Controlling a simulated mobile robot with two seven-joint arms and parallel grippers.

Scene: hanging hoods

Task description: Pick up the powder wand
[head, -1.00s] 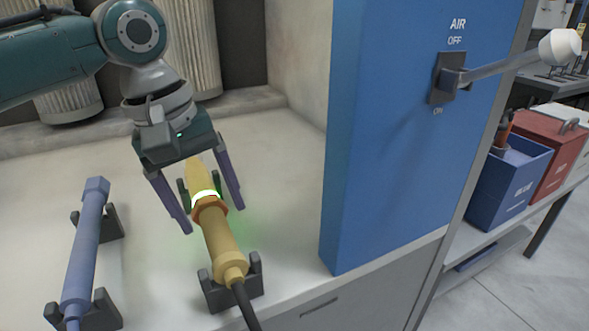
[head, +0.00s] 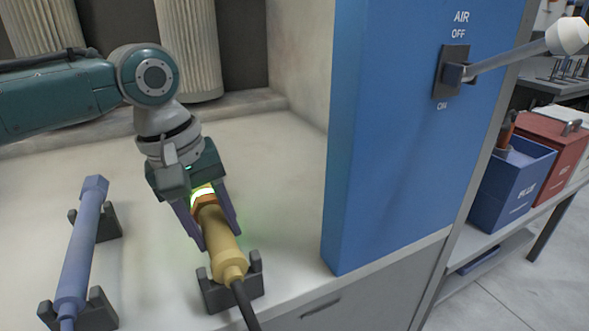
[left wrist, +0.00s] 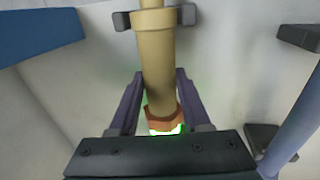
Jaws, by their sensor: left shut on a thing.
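A yellow wand (head: 226,254) with an orange collar and a glowing ring lies in the dark cradles, a black cable running from its near end. My left gripper (head: 218,238) is shut on the yellow wand, one finger on each side of its body near the orange collar. In the left wrist view the yellow wand (left wrist: 156,55) runs between the two purple fingers. My right gripper is not in view.
A tall blue panel (head: 385,150) with an AIR lever (head: 515,62) stands close to the right of the wand. Blue (head: 512,190) and red (head: 555,150) boxes sit on a shelf further right. The pale bench (head: 285,190) between wand and panel is clear.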

